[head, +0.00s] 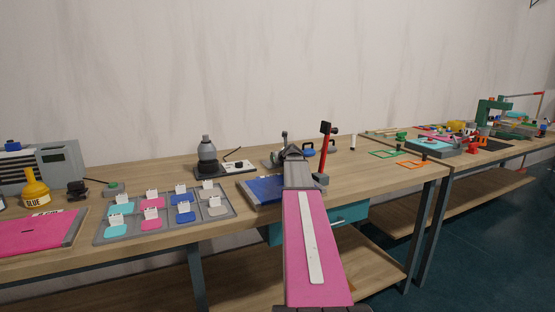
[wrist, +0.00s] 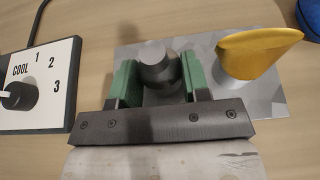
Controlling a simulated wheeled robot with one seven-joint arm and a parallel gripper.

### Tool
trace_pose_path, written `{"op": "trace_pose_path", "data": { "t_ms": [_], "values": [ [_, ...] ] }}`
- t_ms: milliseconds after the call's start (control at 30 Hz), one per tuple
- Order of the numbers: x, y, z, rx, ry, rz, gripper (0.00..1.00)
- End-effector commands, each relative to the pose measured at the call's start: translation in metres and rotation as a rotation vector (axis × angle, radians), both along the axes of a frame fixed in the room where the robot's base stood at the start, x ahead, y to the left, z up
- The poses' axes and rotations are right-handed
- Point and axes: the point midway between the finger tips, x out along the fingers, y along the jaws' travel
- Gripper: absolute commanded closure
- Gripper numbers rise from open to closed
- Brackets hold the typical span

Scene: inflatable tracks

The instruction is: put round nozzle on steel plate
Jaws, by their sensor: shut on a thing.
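The round nozzle (wrist: 155,58) is a dark grey, rounded piece between the green finger pads of my gripper (wrist: 158,76) in the wrist view. My gripper is shut on it. The steel plate (wrist: 268,100) is a flat grey metallic sheet, seen below and around the nozzle. The nozzle is over the plate's left part; I cannot tell whether it touches the plate. A yellow flared nozzle (wrist: 257,50) is on the plate's right part. In the head view my gripper (head: 291,152) is over the workbench, and my arm hides much of the plate there.
A control box with a dial and COOL marking (wrist: 38,85) is close left of my gripper in the wrist view. In the head view a grey heat tool (head: 207,152), a blue mat (head: 264,190) and a swatch tray (head: 130,236) are on the workbench (head: 345,172).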

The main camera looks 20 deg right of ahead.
Motion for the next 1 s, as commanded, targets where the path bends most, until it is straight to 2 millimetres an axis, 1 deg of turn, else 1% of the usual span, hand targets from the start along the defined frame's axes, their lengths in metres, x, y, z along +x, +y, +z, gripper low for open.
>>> {"op": "trace_pose_path", "data": {
  "t_ms": [333, 367, 400, 433, 667, 800, 867, 1000],
  "values": [
    [0.0, 0.0, -0.003, 0.0, -0.001, 0.0, 0.8],
    [0.0, 0.0, -0.003, 0.0, -0.001, 0.0, 0.54],
    [0.0, 0.0, -0.003, 0.0, -0.001, 0.0, 0.41],
    [0.0, 0.0, -0.003, 0.0, -0.001, 0.0, 0.32],
    [0.0, 0.0, -0.003, 0.0, -0.001, 0.0, 0.32],
    [-0.001, 0.0, 0.001, -0.001, -0.001, 0.0, 0.32],
    [-0.008, 0.001, 0.002, 0.0, -0.001, -0.001, 0.32],
    [-0.03, 0.001, 0.011, -0.001, -0.002, -0.002, 0.32]
  ]
}}
